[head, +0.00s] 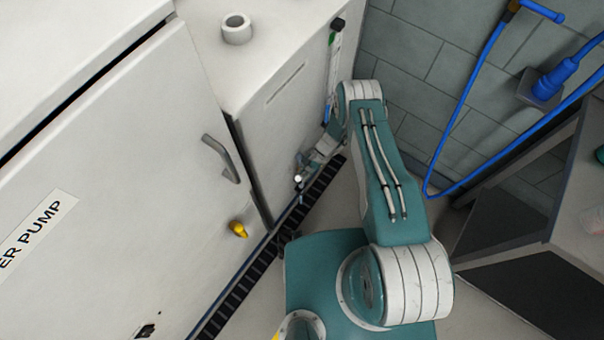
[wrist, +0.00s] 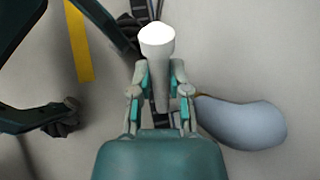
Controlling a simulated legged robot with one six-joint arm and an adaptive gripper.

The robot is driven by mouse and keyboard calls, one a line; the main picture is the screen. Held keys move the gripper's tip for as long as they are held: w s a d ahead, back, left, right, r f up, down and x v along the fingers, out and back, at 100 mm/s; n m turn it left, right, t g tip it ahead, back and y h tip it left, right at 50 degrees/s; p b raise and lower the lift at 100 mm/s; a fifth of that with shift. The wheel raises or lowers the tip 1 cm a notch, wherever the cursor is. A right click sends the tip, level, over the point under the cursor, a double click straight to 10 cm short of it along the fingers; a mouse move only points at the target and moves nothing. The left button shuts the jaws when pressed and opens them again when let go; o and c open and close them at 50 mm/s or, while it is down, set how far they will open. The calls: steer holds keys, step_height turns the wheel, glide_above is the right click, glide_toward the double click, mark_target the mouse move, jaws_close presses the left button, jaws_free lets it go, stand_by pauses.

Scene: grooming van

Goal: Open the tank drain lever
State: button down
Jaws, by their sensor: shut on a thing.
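My gripper (head: 304,168) is low at the foot of the white cabinet, just above the dark slotted floor strip. In the wrist view, its fingers (wrist: 160,84) are shut on a pale grey lever (wrist: 160,92) with a bright white rounded end. The lever's white end also shows as a small bright spot in the head view (head: 298,179). The fingers hide part of the lever, and I cannot see how it joins the cabinet. I see no label on it.
A yellow knob (head: 238,229) and a grey door handle (head: 221,158) stick out from the pump cabinet (head: 120,190). A white ring (head: 237,30) sits on top of the cabinet. Blue hoses (head: 470,100) hang on the tiled wall. A dark bench (head: 520,245) stands at the right.

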steer(key=shift+w+d, duration=0.1)
steer(key=shift+w, duration=0.2)
steer(key=c, duration=0.6)
jaws_free()
steer(key=shift+r, duration=0.1)
